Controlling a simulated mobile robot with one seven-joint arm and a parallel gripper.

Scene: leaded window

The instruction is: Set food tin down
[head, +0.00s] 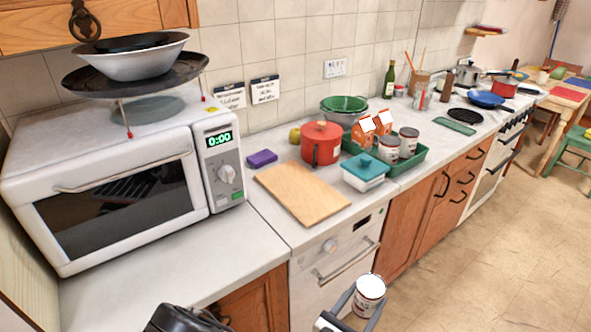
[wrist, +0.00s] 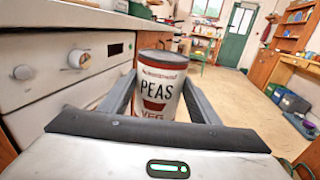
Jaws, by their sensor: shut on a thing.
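The food tin (head: 370,290) is a white and dark red can; in the wrist view the tin (wrist: 161,88) reads "PEAS". My gripper (head: 352,303) is shut on it, with one finger on each side in the wrist view (wrist: 160,95). The tin is upright, held in the air in front of the white oven door, below the level of the counter (head: 365,203). Its base is hidden behind my gripper in the wrist view.
On the counter stand a wooden board (head: 300,193), a teal-lidded box (head: 365,171), a red pot (head: 321,143), and a green tray (head: 417,166) holding tins and cartons. A microwave (head: 120,190) fills the left. Bare counter shows around the board. Open floor (head: 500,240) lies to the right.

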